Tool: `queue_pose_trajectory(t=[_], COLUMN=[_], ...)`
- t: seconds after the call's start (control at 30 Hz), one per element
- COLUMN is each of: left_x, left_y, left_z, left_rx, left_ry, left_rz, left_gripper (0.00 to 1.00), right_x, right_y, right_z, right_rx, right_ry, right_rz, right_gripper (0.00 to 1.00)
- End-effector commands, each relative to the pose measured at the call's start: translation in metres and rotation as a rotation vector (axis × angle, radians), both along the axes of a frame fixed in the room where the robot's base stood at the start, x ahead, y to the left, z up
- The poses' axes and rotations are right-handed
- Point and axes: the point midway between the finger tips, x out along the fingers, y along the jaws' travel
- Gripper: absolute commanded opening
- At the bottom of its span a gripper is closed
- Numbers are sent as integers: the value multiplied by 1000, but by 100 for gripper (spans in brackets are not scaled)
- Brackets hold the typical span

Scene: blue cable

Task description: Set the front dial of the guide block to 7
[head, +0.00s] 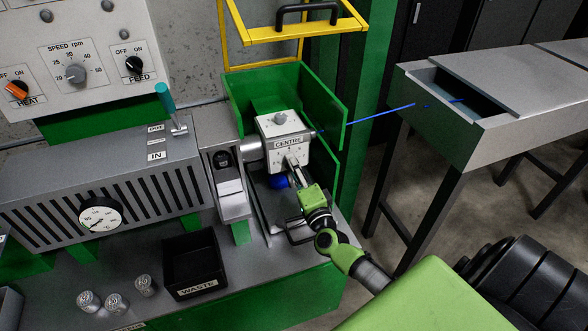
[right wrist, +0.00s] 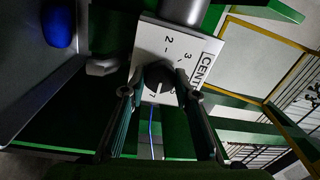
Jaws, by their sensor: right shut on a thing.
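The guide block (head: 267,127), a pale box labelled CENTRE, sits inside the green guard at the middle of the head view. It also shows in the right wrist view (right wrist: 170,42), with a numbered face. The dark round front dial (right wrist: 158,76) sits on that face; 2 and 3 are legible, other marks are partly covered. My right gripper (head: 291,160) reaches the block's front face. In the right wrist view its fingers (right wrist: 159,88) are shut on the front dial, one on each side. The dial's setting cannot be read. My left gripper is out of view.
A blue cable (head: 375,115) runs from the guard to the grey trough (head: 480,125) at right. A blue part (head: 278,181) lies below the block. The black WASTE bin (head: 193,262) and several metal pieces (head: 116,303) stand on the bench. A yellow-framed guard (head: 262,70) stands open behind.

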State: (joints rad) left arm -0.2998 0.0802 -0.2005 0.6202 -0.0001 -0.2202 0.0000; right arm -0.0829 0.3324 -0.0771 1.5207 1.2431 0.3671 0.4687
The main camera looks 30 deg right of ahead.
Motion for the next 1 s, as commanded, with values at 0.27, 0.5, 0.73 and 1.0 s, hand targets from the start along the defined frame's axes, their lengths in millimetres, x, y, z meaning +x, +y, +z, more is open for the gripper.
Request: queue_pose_trajectory(t=[0.27, 0.5, 0.73, 1.0], left_x=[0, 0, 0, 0], left_y=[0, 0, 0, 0], left_z=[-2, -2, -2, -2], left_rx=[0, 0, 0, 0], left_ry=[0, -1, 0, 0], left_rz=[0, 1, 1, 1], left_gripper=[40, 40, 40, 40], right_x=[0, 0, 0, 0], right_y=[-1, -1, -1, 0], right_z=[1, 1, 1, 1], right_rx=[53, 59, 58, 57], right_ry=[-15, -16, -16, -15], right_rz=[-2, -2, -2, -1], right_gripper=[7, 7, 44, 45])
